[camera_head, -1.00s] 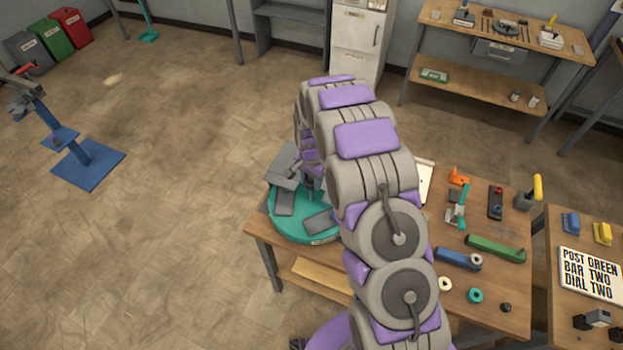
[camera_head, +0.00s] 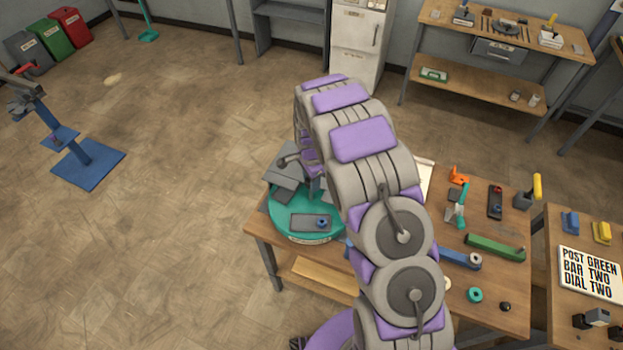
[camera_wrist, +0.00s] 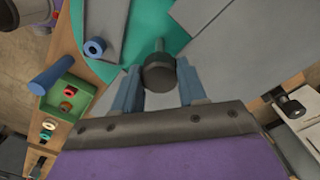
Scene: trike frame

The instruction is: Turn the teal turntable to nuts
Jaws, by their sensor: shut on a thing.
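The teal turntable (camera_head: 277,222) sits at the left end of the workbench, partly hidden behind my arm. A grey tray (camera_head: 299,222) with a blue ring (camera_head: 322,223) on it lies at its near side. A pale label, too small to read, is on the near rim. In the wrist view the turntable (camera_wrist: 143,20) shows with the grey tray (camera_wrist: 106,20) and blue ring (camera_wrist: 95,47). My gripper (camera_wrist: 160,88) has its blue fingers on either side of a dark round knob (camera_wrist: 160,74) and is shut on it. The head view hides the fingers.
The workbench (camera_head: 500,290) holds a blue bar (camera_head: 461,259), a green bar (camera_head: 495,248), a teal ring (camera_head: 475,295) and small tools to the right. In the wrist view a green box (camera_wrist: 70,100) holds red rings.

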